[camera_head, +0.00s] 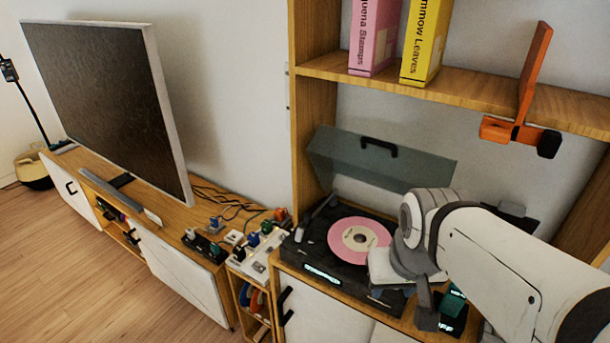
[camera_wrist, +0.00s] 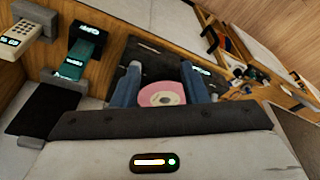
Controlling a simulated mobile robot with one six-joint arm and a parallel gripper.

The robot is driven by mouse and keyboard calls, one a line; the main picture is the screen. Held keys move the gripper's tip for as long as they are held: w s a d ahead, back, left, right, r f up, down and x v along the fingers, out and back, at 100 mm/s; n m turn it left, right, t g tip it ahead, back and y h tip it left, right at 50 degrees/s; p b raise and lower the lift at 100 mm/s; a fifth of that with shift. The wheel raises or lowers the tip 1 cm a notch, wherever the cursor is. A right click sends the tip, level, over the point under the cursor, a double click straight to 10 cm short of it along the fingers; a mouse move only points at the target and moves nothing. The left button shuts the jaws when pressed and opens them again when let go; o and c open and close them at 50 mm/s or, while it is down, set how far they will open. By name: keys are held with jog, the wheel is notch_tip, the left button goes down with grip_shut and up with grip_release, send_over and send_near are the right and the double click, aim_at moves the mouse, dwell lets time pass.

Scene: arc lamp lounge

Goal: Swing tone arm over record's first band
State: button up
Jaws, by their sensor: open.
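The turntable (camera_head: 325,262) is a black deck on the wooden cabinet, its smoky lid (camera_head: 380,165) raised behind it. A pink record (camera_head: 345,230) with a pale label lies on it. A dark slanted bar (camera_head: 318,212) at the deck's left side looks like the tone arm; its tip is hard to make out. My gripper (camera_wrist: 157,75) is open and empty in the wrist view, its two bluish fingers on either side of the record (camera_wrist: 157,94) as seen. In the head view my wrist covers the deck's right side and the fingertips cannot be made out.
A shelf (camera_head: 450,88) above holds a pink and a yellow box file and an orange bracket (camera_head: 530,90). Left are a low bench with a large screen (camera_head: 105,95) and small switch-like items. Remotes (camera_wrist: 25,38) and a green device (camera_wrist: 82,50) lie nearby.

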jog(key=w+a+r+n+g, duration=0.1)
jog(key=w+a+r+n, duration=0.1)
jog(key=w+n, duration=0.6)
jog(key=n+h, duration=0.4)
jog(key=n, duration=0.8)
send_near(307, 213)
jog(key=f, duration=0.2)
jog(key=shift+g, duration=0.4)
jog(key=x, duration=0.7)
jog(key=shift+w+d, duration=0.3)
jog(key=shift+w, duration=0.1)
jog(key=shift+r, duration=0.15)
grip_shut()
